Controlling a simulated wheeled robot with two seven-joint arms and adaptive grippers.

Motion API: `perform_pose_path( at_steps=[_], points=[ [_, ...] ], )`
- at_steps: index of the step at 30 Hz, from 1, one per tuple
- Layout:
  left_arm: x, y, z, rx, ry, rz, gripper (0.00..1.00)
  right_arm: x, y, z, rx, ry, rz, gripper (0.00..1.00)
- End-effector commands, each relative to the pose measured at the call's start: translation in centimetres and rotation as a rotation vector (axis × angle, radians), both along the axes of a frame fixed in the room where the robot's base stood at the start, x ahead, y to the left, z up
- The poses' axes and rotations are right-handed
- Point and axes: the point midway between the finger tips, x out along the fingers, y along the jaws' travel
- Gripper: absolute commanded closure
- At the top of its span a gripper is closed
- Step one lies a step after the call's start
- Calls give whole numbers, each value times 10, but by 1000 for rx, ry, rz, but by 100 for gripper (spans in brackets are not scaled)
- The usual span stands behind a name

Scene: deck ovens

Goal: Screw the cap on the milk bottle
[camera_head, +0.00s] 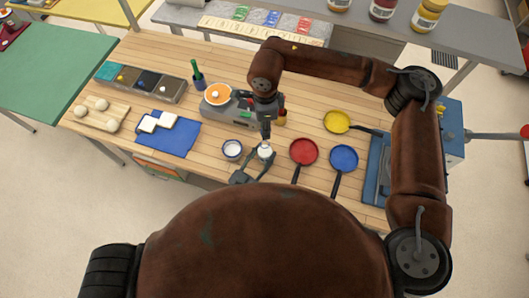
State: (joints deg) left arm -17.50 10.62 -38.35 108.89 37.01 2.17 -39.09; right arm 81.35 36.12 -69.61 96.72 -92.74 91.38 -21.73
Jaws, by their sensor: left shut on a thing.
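The white milk bottle (265,151) stands upright on the wooden table near its front edge. My left gripper (258,163) is low at the table's front edge and is shut on the bottle from the near side. My right arm reaches over from the right, and its gripper (266,137) points straight down just above the bottle's top. Its fingers are small and dark, so I cannot tell whether they are open or shut. I cannot make out the cap; the bottle's top is partly hidden by the right gripper.
A red pan (303,151), a blue pan (344,158) and a yellow pan (338,121) lie to the right. A grey scale (238,110) stands behind. A blue cloth (167,143) lies left.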

Motion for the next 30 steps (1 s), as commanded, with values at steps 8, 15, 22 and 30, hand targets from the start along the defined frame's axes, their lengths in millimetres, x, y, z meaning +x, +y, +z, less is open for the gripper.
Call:
perform_pose_path(
  at_steps=[8,15,22,30],
  points=[
    [0,0,0,0,0,0,100,0,0,-6,-1,2,0,83],
    [0,0,0,1,-1,0,100,-1,1,-39,-3,4,0,83],
    [0,0,0,1,-1,0,100,0,2,-50,0,1,0,83],
    [0,0,0,1,-1,0,100,0,2,-50,-1,1,0,83]
  ],
)
